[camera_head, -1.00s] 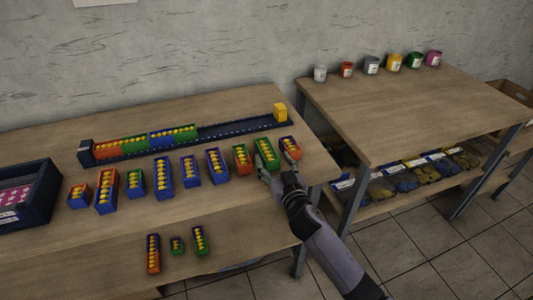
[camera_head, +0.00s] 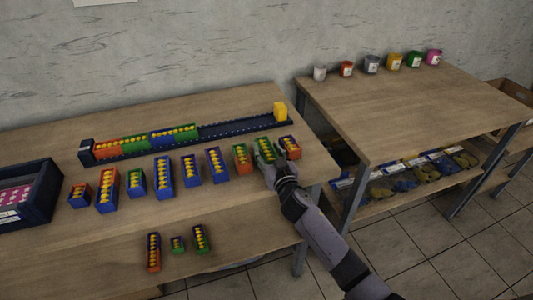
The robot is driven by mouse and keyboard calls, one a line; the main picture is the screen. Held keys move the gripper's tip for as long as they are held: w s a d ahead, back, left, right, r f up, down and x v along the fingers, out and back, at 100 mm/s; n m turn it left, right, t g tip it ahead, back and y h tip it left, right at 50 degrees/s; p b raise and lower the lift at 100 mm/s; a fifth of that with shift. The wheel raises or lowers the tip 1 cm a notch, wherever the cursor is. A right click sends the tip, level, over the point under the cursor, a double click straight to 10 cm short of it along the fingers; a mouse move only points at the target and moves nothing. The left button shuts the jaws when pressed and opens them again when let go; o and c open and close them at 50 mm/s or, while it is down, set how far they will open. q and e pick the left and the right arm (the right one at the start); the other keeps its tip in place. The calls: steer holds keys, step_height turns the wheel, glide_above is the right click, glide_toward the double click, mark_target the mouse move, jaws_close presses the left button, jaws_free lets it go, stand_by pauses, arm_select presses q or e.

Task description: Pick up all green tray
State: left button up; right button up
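A green tray with yellow pieces (camera_head: 264,148) stands near the right end of the row on the table. My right gripper (camera_head: 269,171) is at its near end, with the fingers partly blending into the tray; whether they touch it or are closed is unclear. Other trays showing green are a small one with blue (camera_head: 136,182) toward the left of the row, and two at the front, a small one (camera_head: 177,244) and a longer one (camera_head: 201,239). A green section (camera_head: 134,144) also sits in the long dark rail. My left gripper is out of view.
Red, orange and blue trays stand close beside the green ones, including an orange one (camera_head: 290,147) right of my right gripper. The dark rail (camera_head: 235,131) lies behind the row. A dark box (camera_head: 42,210) is at the left. A second table (camera_head: 415,110) holds paint pots.

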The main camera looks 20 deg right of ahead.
steer(key=c, duration=0.8)
steer(key=shift+d, duration=0.1)
